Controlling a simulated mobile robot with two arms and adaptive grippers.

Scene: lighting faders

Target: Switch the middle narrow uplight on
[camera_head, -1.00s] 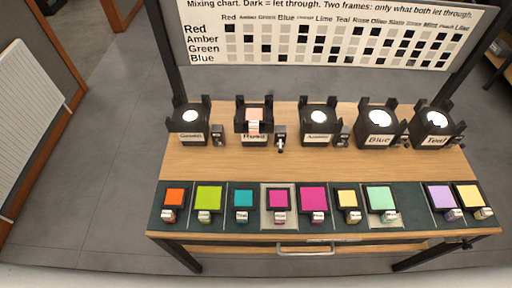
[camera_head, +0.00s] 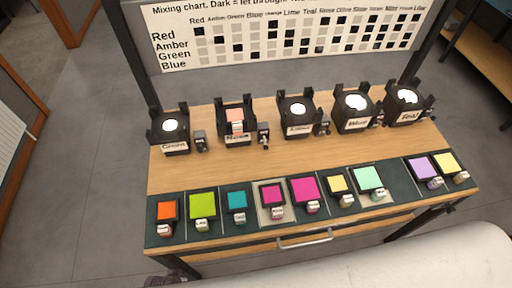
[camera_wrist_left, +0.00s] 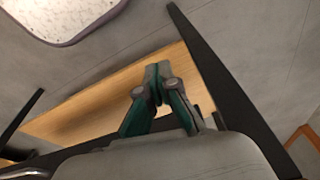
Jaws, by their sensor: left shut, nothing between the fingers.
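Several black uplights stand in a row on the wooden bench. The first from the left (camera_head: 170,127) is labelled Green. The second uplight (camera_head: 237,124) carries a pink filter frame (camera_head: 235,116), and no white disc shows there. The third uplight (camera_head: 298,111), the Blue one (camera_head: 356,108) and the Teal one (camera_head: 408,101) show bright white discs, as does the first. A small switch box (camera_head: 264,135) stands right of the second uplight. My left gripper (camera_wrist_left: 158,72) is shut and empty in the left wrist view, in front of a wooden surface. My right gripper is not in view.
Coloured filter frames, such as the magenta one (camera_head: 305,190), lie along the dark front strip (camera_head: 151,216) of the bench. A mixing chart (camera_head: 290,36) stands behind, between dark posts. Bare wood (camera_head: 290,160) lies between uplights and filters. A drawer handle (camera_head: 305,240) is at the front.

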